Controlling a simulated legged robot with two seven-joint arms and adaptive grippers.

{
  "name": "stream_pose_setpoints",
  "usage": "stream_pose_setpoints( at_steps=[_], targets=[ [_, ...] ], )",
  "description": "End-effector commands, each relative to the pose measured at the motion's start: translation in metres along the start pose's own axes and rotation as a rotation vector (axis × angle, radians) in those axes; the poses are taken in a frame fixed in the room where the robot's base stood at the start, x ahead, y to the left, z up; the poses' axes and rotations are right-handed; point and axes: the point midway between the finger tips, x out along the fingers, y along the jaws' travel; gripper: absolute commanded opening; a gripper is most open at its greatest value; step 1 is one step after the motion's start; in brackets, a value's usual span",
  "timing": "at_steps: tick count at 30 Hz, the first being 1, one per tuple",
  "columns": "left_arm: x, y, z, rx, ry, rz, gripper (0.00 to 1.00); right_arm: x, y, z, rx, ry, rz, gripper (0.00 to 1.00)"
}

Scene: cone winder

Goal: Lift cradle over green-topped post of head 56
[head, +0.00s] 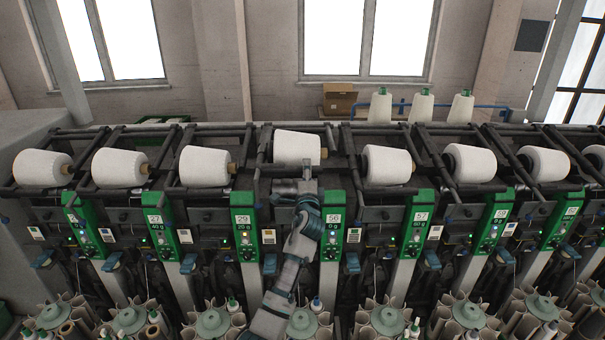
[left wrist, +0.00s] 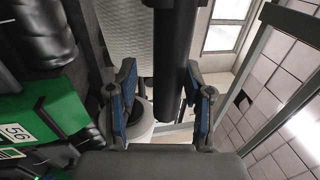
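Head 56 is the green-topped post (head: 333,228) with a "56" label; the label also shows on the green panel (left wrist: 15,132) at left in the left wrist view. Behind it, the black cradle (head: 329,152) carries a white yarn cone (head: 296,147), which sits higher than the neighbouring cones. My left gripper (head: 307,172) is in front of this cone, left of the post. In the left wrist view my left gripper (left wrist: 165,95) has its blue-padded fingers apart, with a black cradle bar (left wrist: 175,55) between them. A gap shows at the bar's left side; contact at right is unclear. My right gripper is out of view.
Neighbouring heads with green posts, 29 (head: 243,225) and 57 (head: 420,225), stand close on both sides with their own cradles and cones. Bobbin magazines (head: 388,318) line the front below. Cones and a cardboard box (head: 339,100) stand behind the machine.

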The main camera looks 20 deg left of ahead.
Motion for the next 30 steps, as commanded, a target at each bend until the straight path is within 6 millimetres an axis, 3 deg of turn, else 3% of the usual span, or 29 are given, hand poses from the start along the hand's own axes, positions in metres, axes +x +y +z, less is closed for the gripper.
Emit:
stream_pose_setpoints(
  at_steps=[7,11,24,30],
  targets=[
    [0.000,0.003,0.011,-0.003,-0.007,0.002,0.51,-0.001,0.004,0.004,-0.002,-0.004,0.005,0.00],
    [-0.011,0.004,0.013,-0.005,-0.008,0.002,0.51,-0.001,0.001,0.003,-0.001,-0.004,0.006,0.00],
    [-0.100,0.002,-0.006,0.002,0.000,0.001,0.51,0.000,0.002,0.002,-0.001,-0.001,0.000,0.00],
    [-0.117,0.002,-0.006,0.004,0.000,0.001,0.51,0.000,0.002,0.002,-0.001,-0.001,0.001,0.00]
  ],
)
